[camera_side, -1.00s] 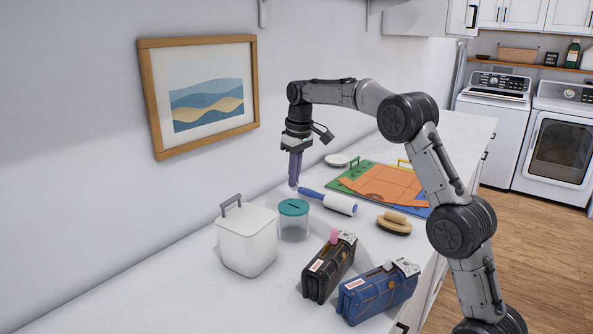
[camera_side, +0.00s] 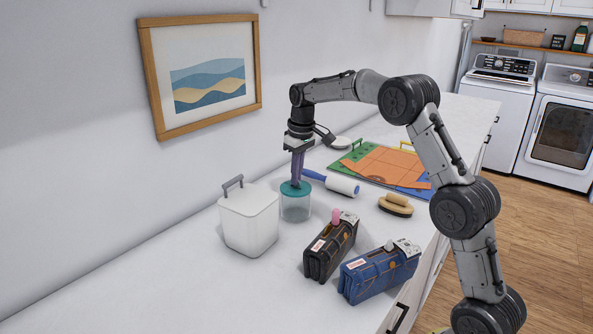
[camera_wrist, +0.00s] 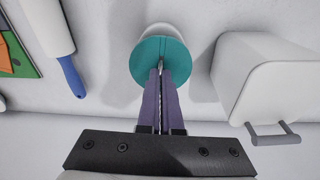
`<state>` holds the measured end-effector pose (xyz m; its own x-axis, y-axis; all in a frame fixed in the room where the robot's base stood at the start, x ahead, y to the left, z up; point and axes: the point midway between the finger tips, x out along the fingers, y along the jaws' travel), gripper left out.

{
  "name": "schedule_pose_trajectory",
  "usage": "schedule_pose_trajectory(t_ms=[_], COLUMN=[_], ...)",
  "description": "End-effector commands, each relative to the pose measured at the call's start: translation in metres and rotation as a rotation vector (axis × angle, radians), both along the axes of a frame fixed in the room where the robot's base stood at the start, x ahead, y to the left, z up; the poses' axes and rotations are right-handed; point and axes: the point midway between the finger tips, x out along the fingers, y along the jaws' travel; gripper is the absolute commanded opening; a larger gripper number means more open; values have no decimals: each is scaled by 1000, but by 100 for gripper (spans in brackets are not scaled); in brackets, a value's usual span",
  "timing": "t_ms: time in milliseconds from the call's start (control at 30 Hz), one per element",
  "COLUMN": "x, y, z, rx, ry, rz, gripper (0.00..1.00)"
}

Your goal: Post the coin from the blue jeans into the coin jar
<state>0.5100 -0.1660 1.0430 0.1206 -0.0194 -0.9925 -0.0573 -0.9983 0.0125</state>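The coin jar (camera_side: 296,208) is clear with a teal slotted lid and stands on the white counter. In the wrist view its lid (camera_wrist: 148,58) has a dark slot line running toward my fingertips. My gripper (camera_side: 297,184) points down at the lid, its purple fingers nearly together. In the wrist view a small silvery edge, the coin (camera_wrist: 161,64), shows between the fingertips in line with the slot. Whether it has entered the slot I cannot tell. The folded blue jeans (camera_side: 380,277) lie at the front right of the counter, away from the gripper.
A white lidded bin (camera_side: 249,222) stands close left of the jar. Black jeans (camera_side: 328,252) with a pink item lie in front. A lint roller (camera_side: 342,186), a brush (camera_side: 395,205) and a coloured folding board (camera_side: 385,165) lie right and behind.

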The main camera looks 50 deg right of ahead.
Motion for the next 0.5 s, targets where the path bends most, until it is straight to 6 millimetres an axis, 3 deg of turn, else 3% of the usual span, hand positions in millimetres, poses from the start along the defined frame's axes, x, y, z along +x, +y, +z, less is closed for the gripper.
schedule_pose_trajectory(t_ms=[467,500], x=[0,0], y=[0,0], z=[-4,-4], rx=[0,0], ry=[-1,-1], rz=[0,0], gripper=[0,5])
